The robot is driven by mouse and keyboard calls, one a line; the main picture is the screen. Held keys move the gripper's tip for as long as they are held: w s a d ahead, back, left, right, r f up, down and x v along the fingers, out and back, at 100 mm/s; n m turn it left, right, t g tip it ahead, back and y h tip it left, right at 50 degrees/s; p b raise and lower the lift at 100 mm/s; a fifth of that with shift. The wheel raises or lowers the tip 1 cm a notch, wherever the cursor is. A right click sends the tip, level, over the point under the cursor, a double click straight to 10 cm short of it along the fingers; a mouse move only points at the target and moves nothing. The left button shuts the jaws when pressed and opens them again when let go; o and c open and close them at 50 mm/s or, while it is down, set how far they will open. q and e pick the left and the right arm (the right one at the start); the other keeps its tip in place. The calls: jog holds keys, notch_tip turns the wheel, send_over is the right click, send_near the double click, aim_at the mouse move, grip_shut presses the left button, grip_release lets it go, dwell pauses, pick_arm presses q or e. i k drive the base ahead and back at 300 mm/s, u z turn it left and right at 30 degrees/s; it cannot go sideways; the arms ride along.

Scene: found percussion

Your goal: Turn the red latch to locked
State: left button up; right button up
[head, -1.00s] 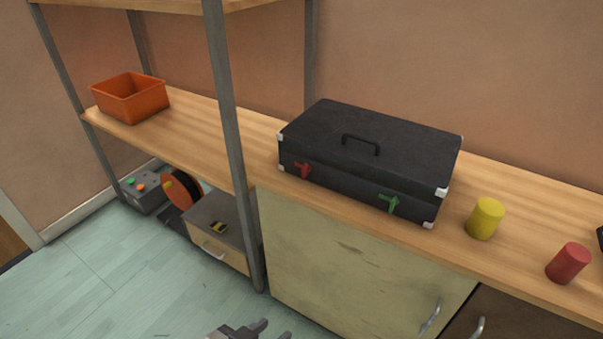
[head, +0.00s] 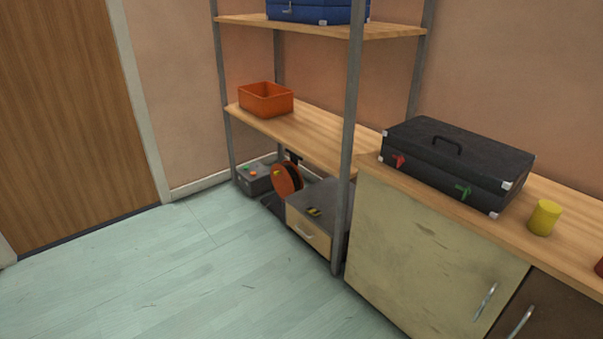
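A black case (head: 455,160) with light metal corners and a handle on its lid lies closed on the wooden counter at the right. The red latch (head: 398,161) is on the left part of its front face. A green latch (head: 463,191) is on the right part of the same face. The red latch is small here, and I cannot tell whether it is locked. Neither of my grippers is in view.
A yellow cylinder (head: 544,217) stands right of the case on the counter (head: 580,230), with part of a red cylinder (head: 600,267) at the picture edge. A metal shelf post (head: 347,140) rises left of the case. An orange bin (head: 266,99) sits on the shelf. The floor (head: 190,270) at left is clear.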

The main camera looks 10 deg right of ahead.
aim_at(401, 160)
jog(key=u, duration=0.95)
jog(key=i, duration=0.7)
jog(key=z, duration=0.35)
jog(key=i, duration=1.55)
jog(key=z, duration=1.65)
jog(key=i, duration=0.65)
jog(key=z, duration=0.6)
